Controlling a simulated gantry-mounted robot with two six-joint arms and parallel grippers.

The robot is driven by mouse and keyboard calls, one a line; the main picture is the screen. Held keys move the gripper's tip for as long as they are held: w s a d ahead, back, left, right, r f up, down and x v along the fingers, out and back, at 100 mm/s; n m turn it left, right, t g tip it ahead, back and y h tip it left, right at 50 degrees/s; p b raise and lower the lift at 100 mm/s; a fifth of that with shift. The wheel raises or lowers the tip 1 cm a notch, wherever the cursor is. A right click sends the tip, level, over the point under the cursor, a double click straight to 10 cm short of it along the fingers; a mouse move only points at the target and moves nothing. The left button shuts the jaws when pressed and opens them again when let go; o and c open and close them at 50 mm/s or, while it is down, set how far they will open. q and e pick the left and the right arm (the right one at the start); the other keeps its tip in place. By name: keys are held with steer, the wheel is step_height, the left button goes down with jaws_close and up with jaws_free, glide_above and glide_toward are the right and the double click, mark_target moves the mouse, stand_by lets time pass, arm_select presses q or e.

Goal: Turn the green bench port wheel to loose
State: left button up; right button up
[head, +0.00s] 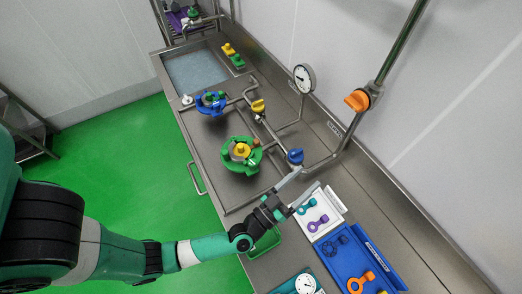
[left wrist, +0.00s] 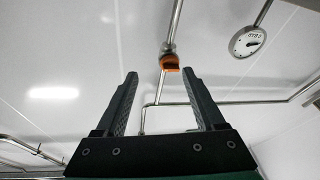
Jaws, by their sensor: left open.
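The green bench port wheel (head: 229,163) lies on the steel bench in the head view, with a yellow knob at its hub. My left gripper (head: 277,205) is below and to the right of the wheel in the head view, apart from it. In the left wrist view the left gripper (left wrist: 161,85) is open, with nothing between its fingers. That view faces the wall and does not show the wheel. My right gripper is in neither view.
A blue wheel (head: 211,103) sits farther up the bench. A blue-handled valve (head: 295,156) and a yellow-handled valve (head: 258,106) stand on pipes right of the wheels. An orange wall valve (head: 357,100) also shows in the wrist view (left wrist: 170,63). A blue tray (head: 384,264) lies lower right.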

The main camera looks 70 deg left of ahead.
mark_target(250, 167)
arm_select(q)
steer(key=s+a+f+g+y+p, duration=0.1)
steer(key=s+a+f+g+y, duration=0.1)
steer(key=s+a+f, duration=0.3)
steer(key=s+a+f+n+g+y+p, duration=0.1)
steer(key=s+a+f+g+y, duration=0.1)
steer(key=s, duration=0.5)
steer(key=s+a+f+g+y, duration=0.1)
steer(key=s+a+f+g, duration=0.1)
steer(key=s+a+f, duration=0.3)
steer(key=x, duration=0.3)
steer(key=r+b+x, duration=0.1)
steer(key=x, duration=0.2)
steer(key=d+b+x, duration=0.1)
steer(key=x, duration=0.2)
steer(key=shift+w+a+r, duration=0.1)
steer(key=shift+w+r, duration=0.1)
steer(key=shift+w, duration=0.45)
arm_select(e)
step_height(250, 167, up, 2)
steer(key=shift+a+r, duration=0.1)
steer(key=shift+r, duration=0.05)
arm_select(q)
steer(key=shift+c, duration=0.3)
